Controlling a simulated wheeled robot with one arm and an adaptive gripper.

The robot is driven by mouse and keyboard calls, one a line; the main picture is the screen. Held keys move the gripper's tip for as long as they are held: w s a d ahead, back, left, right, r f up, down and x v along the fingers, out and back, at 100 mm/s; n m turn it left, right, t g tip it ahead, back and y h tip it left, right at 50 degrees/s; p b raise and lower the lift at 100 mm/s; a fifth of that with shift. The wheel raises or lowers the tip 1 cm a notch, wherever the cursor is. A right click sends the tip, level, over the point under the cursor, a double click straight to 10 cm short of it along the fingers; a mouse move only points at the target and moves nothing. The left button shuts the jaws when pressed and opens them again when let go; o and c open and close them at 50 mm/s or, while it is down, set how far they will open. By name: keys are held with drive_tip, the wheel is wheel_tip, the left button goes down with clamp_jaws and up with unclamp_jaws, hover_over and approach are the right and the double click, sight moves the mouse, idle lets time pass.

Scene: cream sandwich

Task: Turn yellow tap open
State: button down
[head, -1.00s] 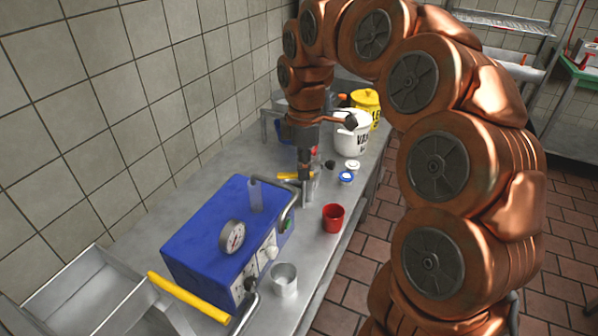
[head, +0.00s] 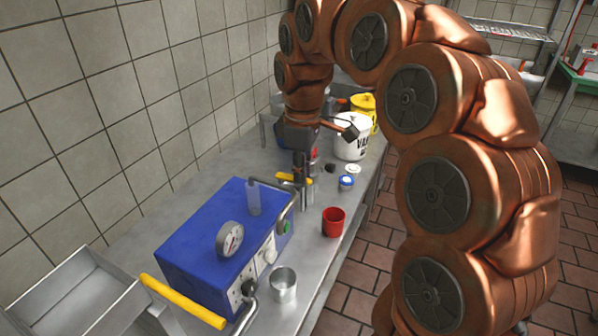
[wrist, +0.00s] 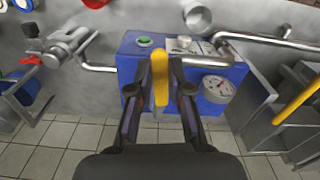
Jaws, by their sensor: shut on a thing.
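The yellow tap handle (head: 285,177) is a short yellow bar just beyond the far end of the blue machine (head: 205,238). My gripper (head: 301,182) reaches down to it from above. In the wrist view the yellow handle (wrist: 160,75) lies lengthwise between the two dark fingers of my gripper (wrist: 160,88), which are shut on it. The blue machine (wrist: 128,72) shows behind the fingers, with its round gauge (wrist: 217,89). The tap's body below the handle is mostly hidden by my gripper.
A red cup (head: 333,222) and a metal cup (head: 283,286) stand along the counter's front edge. A white bucket (head: 351,142) and a yellow bucket (head: 364,104) stand farther back. A longer yellow bar (head: 183,303) is at the near left, by a metal tray (head: 75,285). The tiled wall bounds the left.

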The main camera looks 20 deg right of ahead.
drive_tip(key=shift+d, duration=0.1)
drive_tip(key=c, duration=1.3)
unclamp_jaws()
drive_tip(key=shift+s, duration=0.1)
drive_tip(key=shift+o, duration=1.1)
drive_tip(key=shift+r, duration=0.1)
drive_tip(key=shift+r, duration=3.65)
